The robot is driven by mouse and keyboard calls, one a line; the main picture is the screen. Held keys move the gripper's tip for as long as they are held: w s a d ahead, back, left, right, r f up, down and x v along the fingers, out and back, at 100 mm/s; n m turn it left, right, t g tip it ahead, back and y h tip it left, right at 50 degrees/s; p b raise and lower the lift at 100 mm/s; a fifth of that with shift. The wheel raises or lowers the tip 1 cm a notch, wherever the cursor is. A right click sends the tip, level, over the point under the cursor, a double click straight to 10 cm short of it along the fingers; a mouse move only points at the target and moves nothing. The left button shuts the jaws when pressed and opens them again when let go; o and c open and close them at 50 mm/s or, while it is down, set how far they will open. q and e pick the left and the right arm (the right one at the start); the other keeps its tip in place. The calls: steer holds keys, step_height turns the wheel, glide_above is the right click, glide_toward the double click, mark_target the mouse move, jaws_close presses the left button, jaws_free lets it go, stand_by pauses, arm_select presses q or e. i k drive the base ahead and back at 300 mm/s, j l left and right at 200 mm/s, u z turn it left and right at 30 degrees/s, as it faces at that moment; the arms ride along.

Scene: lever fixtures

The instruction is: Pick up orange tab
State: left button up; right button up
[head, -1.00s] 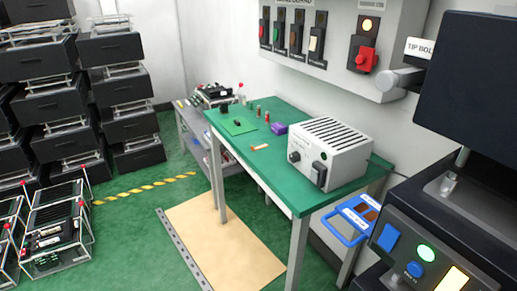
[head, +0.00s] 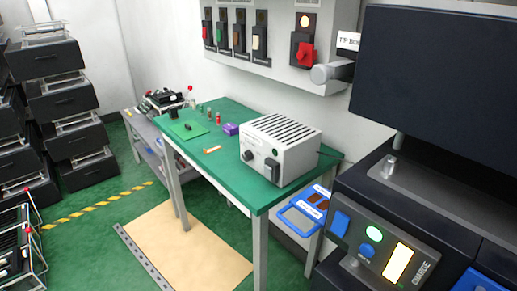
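Neither of my grippers shows in the head view.
A grey vented box (head: 281,148) stands on the table's right part. A purple block (head: 231,129), small cylinders and a light green mat (head: 188,129) lie farther back. A black machine (head: 420,180) fills the right side. Black crate stacks (head: 65,110) stand left. Beige floor mat (head: 190,248) is clear.

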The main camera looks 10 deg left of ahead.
mark_target(211, 150)
steer(key=i+j+z, duration=0.1)
steer(key=z, duration=0.35)
steer(key=j+z, duration=0.3)
steer(key=z, duration=0.15)
steer(key=j+z, duration=0.25)
steer(key=z, duration=0.2)
steer(key=j+z, duration=0.35)
steer(key=j, duration=0.15)
steer(key=k+j+z, duration=0.2)
steer(key=j+z, duration=0.15)
steer(key=k+j+z, duration=0.1)
steer(key=j, duration=0.3)
steer(key=k+j+z, duration=0.1)
steer(key=j, duration=0.25)
steer(key=k+j+z, duration=0.1)
steer(key=k+j, duration=0.15)
steer(key=j, duration=0.15)
